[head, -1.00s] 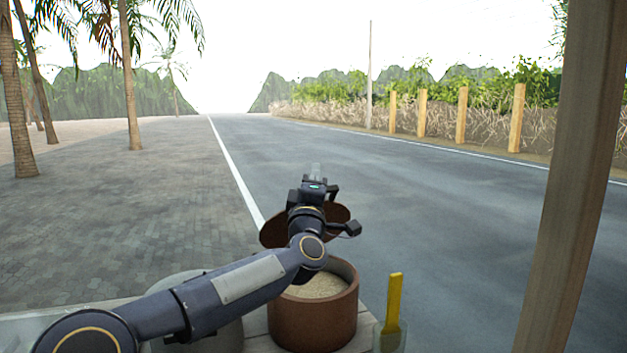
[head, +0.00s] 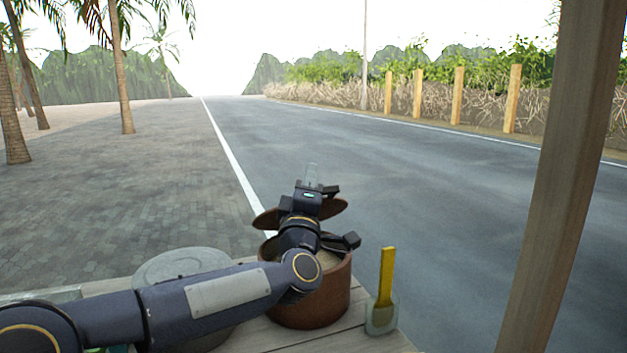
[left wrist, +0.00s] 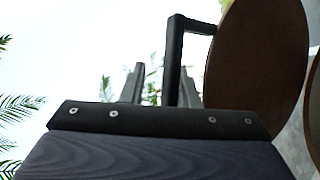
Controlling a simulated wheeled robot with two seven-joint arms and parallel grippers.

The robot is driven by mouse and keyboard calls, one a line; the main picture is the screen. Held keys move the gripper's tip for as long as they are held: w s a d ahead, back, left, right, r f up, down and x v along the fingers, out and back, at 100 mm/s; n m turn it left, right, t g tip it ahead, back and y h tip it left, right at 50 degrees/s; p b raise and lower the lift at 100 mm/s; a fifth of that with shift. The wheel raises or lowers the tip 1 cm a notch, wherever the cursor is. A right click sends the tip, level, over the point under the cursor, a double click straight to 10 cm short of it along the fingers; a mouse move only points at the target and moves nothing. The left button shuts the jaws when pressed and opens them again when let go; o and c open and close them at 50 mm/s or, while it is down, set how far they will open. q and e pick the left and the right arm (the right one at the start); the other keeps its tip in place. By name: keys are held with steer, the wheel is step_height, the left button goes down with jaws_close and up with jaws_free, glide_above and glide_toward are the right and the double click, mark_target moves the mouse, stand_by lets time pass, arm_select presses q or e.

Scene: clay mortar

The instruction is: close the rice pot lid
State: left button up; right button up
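The rice pot (head: 318,305) is a round brown pot on the wooden counter, with pale rice partly visible inside. Its brown disc lid (head: 266,220) is tilted above the pot, partly hidden behind my left gripper (head: 312,174). In the left wrist view the lid (left wrist: 255,70) stands steeply at the right, with a black bar handle (left wrist: 173,50) bent down from it. The grey fingers of my left gripper (left wrist: 160,88) are apart, and the handle appears between them, nearer the right finger. Contact with it cannot be told. My right gripper is not in view.
A grey round lidded container (head: 182,264) stands left of the pot, partly behind my left arm. A yellow-handled paddle (head: 387,275) stands in a clear holder (head: 381,318) at the right. A wooden post (head: 560,170) rises at the right.

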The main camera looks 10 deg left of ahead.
arm_select(q)
steer(key=shift+s+a+f+b, duration=0.3)
steer(key=shift+s+b, duration=0.2)
steer(key=shift+b, duration=0.2)
steer(key=s+f+b, duration=0.5)
steer(key=s+b, duration=0.1)
steer(key=b, duration=0.1)
steer(key=shift+f+b, duration=0.2)
steer(key=shift+b, duration=0.1)
stand_by(0.4)
